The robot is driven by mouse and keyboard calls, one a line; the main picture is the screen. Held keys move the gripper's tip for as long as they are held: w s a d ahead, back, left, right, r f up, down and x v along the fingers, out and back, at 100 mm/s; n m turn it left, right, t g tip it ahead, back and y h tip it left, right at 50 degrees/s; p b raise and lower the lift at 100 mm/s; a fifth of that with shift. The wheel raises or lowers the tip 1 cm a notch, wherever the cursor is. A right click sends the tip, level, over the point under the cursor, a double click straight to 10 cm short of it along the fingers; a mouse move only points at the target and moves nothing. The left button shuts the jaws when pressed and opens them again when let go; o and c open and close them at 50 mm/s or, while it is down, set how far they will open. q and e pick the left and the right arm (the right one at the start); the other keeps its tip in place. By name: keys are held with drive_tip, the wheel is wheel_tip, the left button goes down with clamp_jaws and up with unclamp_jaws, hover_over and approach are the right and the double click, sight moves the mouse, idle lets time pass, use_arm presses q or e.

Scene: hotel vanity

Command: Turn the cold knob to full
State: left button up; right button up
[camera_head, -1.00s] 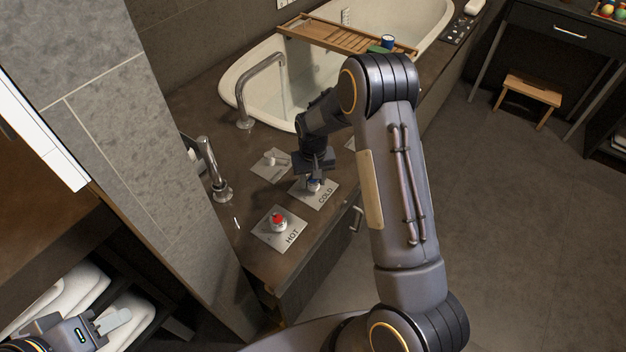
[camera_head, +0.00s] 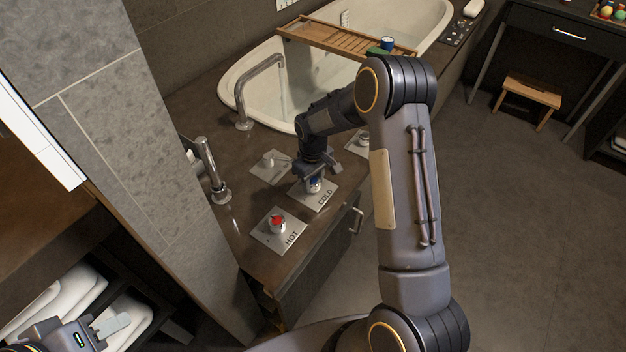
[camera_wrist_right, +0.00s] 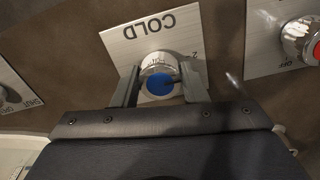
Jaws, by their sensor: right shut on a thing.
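The cold knob (camera_wrist_right: 160,68) is a silver knob with a blue cap on a plate marked COLD. My right gripper (camera_wrist_right: 160,92) is shut on it, with one finger on each side in the right wrist view. In the head view my right gripper (camera_head: 315,174) comes down over the knob, and a little blue (camera_head: 314,185) shows below it. The cold plate (camera_head: 318,199) lies on the dark counter. My left gripper (camera_head: 104,327) is at the lower left, away from the knob; its jaw opening cannot be made out.
The red-capped hot knob (camera_head: 277,221) sits on its own plate close by. Another plate with a lever (camera_head: 270,161) lies behind the cold plate. Two taps, including the tall bath spout (camera_head: 243,100), and the bathtub (camera_head: 330,82) stand further back. A stone pillar (camera_head: 140,150) is at left.

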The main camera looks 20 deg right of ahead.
sight(313, 180)
idle(0.4)
drive_tip(key=o, duration=1)
wheel_tip(313, 180, up, 7)
drive_tip(key=shift+f+p, duration=0.1)
drive_tip(key=shift+p, duration=0.4)
drive_tip(key=shift+r, duration=0.55)
